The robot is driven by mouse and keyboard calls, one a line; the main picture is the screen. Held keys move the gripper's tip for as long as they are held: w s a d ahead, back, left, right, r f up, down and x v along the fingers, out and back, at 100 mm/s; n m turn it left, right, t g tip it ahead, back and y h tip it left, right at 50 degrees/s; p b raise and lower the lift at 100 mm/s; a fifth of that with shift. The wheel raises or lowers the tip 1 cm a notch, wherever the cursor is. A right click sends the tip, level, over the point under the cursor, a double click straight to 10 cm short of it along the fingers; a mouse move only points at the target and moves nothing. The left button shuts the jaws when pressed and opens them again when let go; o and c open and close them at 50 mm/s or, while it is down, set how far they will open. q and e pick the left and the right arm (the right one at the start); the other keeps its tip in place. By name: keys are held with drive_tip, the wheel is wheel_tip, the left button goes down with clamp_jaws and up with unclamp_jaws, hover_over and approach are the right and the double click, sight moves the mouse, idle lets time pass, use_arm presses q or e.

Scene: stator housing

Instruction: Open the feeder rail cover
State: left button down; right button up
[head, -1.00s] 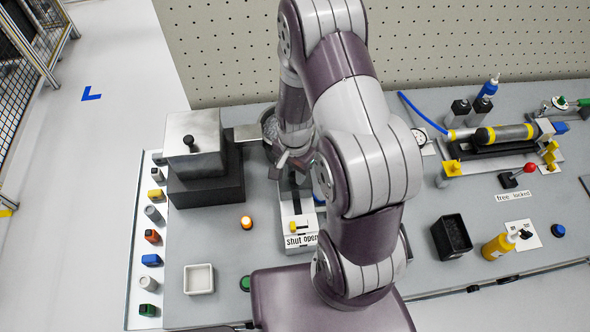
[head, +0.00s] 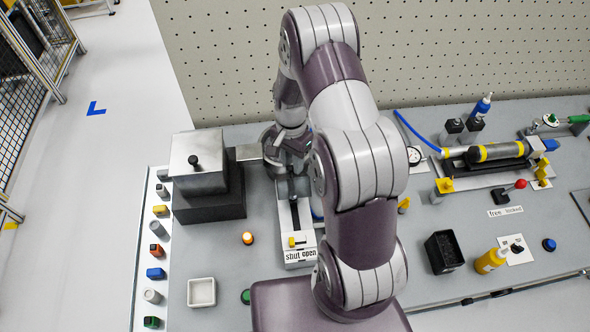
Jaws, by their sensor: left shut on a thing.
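The feeder rail (head: 301,222) is a narrow white unit with a dark slot, running front to back left of the table's middle. Its front label (head: 300,255) reads "shut open", and a small yellow piece (head: 297,242) sits just behind the label, nearer the word "shut". My left gripper (head: 290,180) reaches down over the rail's back part and is shut on the cover there. The fingertips, the cover and the grasp are mostly hidden by my arm. My right gripper is not in view.
A grey metal box on a dark block (head: 208,190) stands close left of the rail. An orange-lit button (head: 248,238) and a white tray (head: 201,292) lie front left. A pegboard (head: 480,50) closes the back.

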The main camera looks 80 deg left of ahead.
use_arm(q)
drive_tip(key=shift+a+r, duration=0.15)
drive_tip(key=shift+a, duration=0.85)
drive_tip(key=a, duration=0.1)
drive_tip(key=a+f+b, duration=0.1)
drive_tip(key=a, duration=0.1)
drive_tip(key=shift+a+f, duration=0.1)
drive_tip(key=shift+a, duration=0.15)
drive_tip(key=shift+a+b, duration=0.2)
drive_tip(key=shift+b, duration=0.15)
drive_tip(key=shift+a+f, duration=0.25)
drive_tip(key=shift+a, duration=0.1)
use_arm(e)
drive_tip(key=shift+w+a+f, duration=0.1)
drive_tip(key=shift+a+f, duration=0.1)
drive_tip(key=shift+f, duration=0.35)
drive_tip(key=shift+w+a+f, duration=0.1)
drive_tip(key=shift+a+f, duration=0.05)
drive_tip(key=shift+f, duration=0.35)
use_arm(q)
drive_tip(key=shift+d, duration=0.1)
drive_tip(key=c, duration=1.2)
unclamp_jaws()
drive_tip(key=shift+f, duration=0.1)
drive_tip(key=shift+s, duration=0.3)
drive_tip(key=shift+w, duration=0.1)
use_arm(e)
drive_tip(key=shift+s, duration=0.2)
